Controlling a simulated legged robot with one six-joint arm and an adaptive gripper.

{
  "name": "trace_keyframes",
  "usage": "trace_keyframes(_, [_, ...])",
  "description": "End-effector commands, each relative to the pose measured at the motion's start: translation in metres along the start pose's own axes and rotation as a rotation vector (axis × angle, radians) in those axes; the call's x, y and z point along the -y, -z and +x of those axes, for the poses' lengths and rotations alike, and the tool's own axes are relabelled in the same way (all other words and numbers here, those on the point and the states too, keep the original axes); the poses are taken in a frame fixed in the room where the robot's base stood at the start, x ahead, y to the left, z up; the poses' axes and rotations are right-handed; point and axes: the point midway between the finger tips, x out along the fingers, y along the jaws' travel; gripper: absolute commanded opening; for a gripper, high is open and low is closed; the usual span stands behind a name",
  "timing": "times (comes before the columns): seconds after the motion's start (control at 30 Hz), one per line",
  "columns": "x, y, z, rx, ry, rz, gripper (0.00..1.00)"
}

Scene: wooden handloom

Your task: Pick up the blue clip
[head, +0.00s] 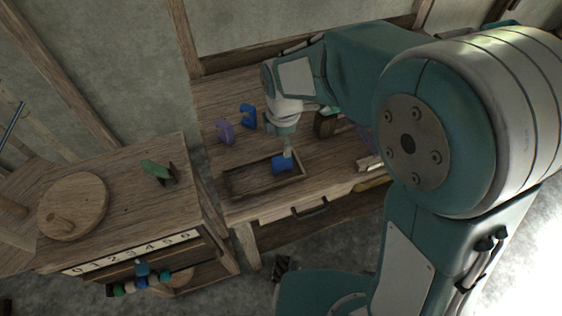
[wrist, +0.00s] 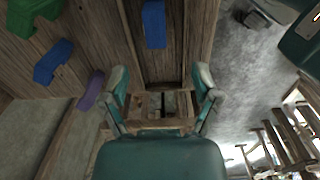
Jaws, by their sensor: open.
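Two blue pieces are in view. One blue piece (head: 281,165) lies in the shallow wooden tray (head: 232,192) on the table, at the tray's right end; it also shows as a plain blue block (wrist: 154,24) at the top of the wrist view. A blue angled, clip-like piece (head: 248,116) stands on the table behind the tray and shows at left in the wrist view (wrist: 52,62). My gripper (head: 287,153) is above the tray, close to the blue piece there. In the wrist view my gripper (wrist: 160,78) is open with nothing between its fingers.
A purple clip-like piece (head: 225,131) stands left of the clip-like blue one. A dark wooden block (head: 325,123) is right of my gripper. A bench at left holds a round wooden disc (head: 73,205) and a green piece (head: 158,171). The tray's left part is empty.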

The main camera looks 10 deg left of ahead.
Motion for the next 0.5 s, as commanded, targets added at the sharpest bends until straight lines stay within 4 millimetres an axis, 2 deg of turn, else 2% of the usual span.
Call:
trace_keyframes(0.17, [-0.002, 0.005, 0.02, 0.001, 0.013, -0.039, 0.8])
trace_keyframes(0.33, [-0.002, 0.005, 0.048, 0.002, 0.013, -0.037, 0.8])
trace_keyframes(0.5, [-0.003, 0.005, 0.062, 0.002, 0.01, -0.036, 0.8])
